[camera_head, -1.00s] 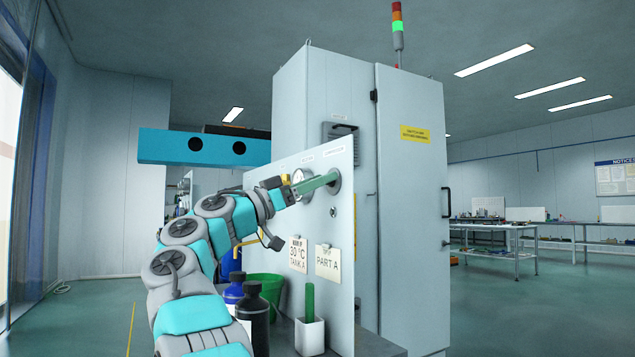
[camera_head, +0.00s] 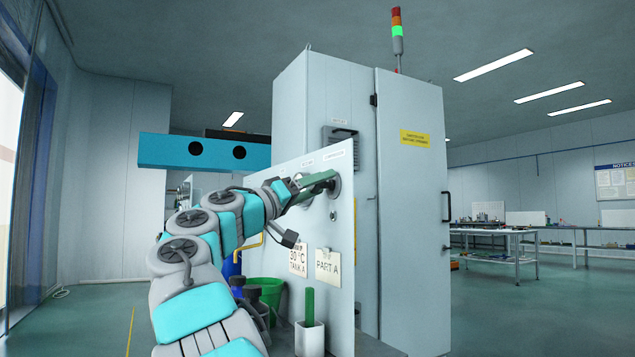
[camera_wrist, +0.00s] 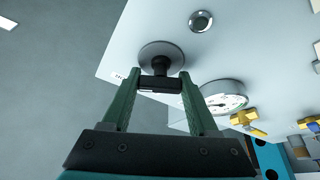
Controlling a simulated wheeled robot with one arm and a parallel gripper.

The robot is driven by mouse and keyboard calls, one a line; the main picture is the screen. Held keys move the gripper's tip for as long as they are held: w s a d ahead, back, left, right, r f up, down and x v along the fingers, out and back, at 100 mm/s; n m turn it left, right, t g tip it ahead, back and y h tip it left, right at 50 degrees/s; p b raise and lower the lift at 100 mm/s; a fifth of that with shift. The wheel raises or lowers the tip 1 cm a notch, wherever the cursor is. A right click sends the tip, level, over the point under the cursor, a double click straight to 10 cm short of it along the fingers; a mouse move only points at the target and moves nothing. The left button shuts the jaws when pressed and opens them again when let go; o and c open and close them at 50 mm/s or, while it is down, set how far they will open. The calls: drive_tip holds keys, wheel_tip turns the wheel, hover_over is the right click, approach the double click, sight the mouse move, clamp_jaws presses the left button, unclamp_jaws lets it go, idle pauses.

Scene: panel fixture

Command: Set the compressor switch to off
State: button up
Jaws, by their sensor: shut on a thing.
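The compressor switch is a black knob (camera_wrist: 160,66) on a round grey plate (camera_wrist: 150,53) on the pale panel. In the head view the plate (camera_head: 334,187) shows at the panel's upper right, under a small label (camera_head: 334,156). My gripper (camera_wrist: 160,84) has green fingers on both sides of the knob's black bar and is shut on it. In the head view my gripper (camera_head: 322,182) reaches the plate from the left and hides the knob. I cannot read which setting the knob points to.
A gauge (camera_wrist: 222,100) and yellow valve handles (camera_wrist: 243,117) sit beside the switch. A round metal fitting (camera_head: 333,214) is below it. Cards (camera_head: 328,267) hang lower on the panel. A green bucket (camera_head: 270,292), dark bottles and a white holder (camera_head: 309,338) stand below.

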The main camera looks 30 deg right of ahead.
drive_tip(key=n+p, duration=0.2)
drive_tip(key=n+t+y+p, duration=0.1)
drive_tip(key=n+p, duration=0.1)
drive_tip(key=n, duration=0.1)
drive_tip(key=shift+s+r+t+y, duration=0.1)
drive_tip(key=shift+r+t+y, duration=0.2)
drive_tip(key=shift+r, duration=0.1)
drive_tip(key=n+y+p, duration=0.1)
drive_tip(key=n+p, duration=0.2)
drive_tip(key=shift+f+t, duration=0.1)
drive_tip(key=shift+t, duration=0.2)
drive_tip(key=n+y+p, duration=0.1)
drive_tip(key=n, duration=0.1)
drive_tip(key=shift+f+n, duration=0.2)
drive_tip(key=shift+n, duration=0.2)
drive_tip(key=shift+f+n+y, duration=0.15)
drive_tip(key=shift+n+y, duration=0.45)
drive_tip(key=shift+n, duration=0.8)
drive_tip(key=o, duration=1.4)
